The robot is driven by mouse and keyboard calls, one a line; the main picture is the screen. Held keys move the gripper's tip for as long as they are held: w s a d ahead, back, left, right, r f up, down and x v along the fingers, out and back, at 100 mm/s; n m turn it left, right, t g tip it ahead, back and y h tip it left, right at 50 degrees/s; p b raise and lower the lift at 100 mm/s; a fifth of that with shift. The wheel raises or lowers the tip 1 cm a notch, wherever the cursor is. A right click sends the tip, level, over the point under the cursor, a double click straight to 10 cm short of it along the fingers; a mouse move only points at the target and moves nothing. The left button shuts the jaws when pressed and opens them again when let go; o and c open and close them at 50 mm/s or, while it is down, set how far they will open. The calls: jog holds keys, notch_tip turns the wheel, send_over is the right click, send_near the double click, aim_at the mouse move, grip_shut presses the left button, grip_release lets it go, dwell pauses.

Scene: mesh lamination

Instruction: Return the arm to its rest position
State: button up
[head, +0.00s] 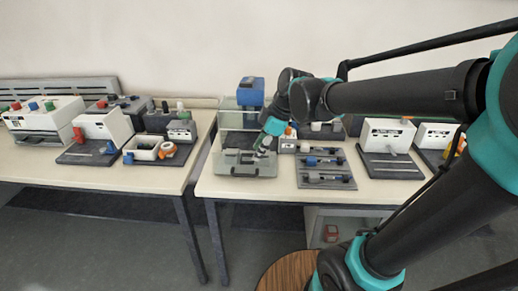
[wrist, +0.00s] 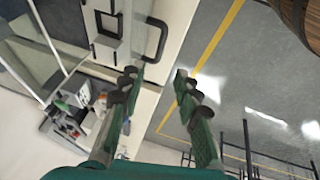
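My gripper (head: 266,143) hangs at the end of my bent arm, in front of the clear-walled machine (head: 228,121) with a blue block (head: 250,92) on top, on the right table. In the wrist view the two green-padded fingers of my gripper (wrist: 158,88) stand apart with nothing between them. A black handle (wrist: 157,40) shows beyond the fingertips; I cannot tell the exact distance to it. My arm stretches from the right side of the head view and is not folded in. My forearm hides part of the table's back.
The right table (head: 215,187) also holds a dark rack (head: 326,182) with rods and white box fixtures (head: 389,135). The left table (head: 165,178) carries several white and grey fixtures. A gap of floor lies between the tables. A round wooden top (head: 284,268) stands in front.

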jog(key=s+d+f+m+t+h, duration=0.1)
jog(key=s+d+f+m, duration=0.3)
jog(key=d+f+m, duration=0.4)
jog(key=s+d+f+m+t+h, duration=0.1)
jog(key=s+d+f+m+h, duration=0.2)
jog(key=d+m, duration=0.7)
jog(key=s+d+f, duration=0.2)
jog(key=d+f, duration=0.1)
jog(key=f, duration=0.1)
jog(key=shift+d+f+h, duration=0.15)
jog(key=shift+f+h, duration=0.15)
jog(key=shift+f, duration=0.05)
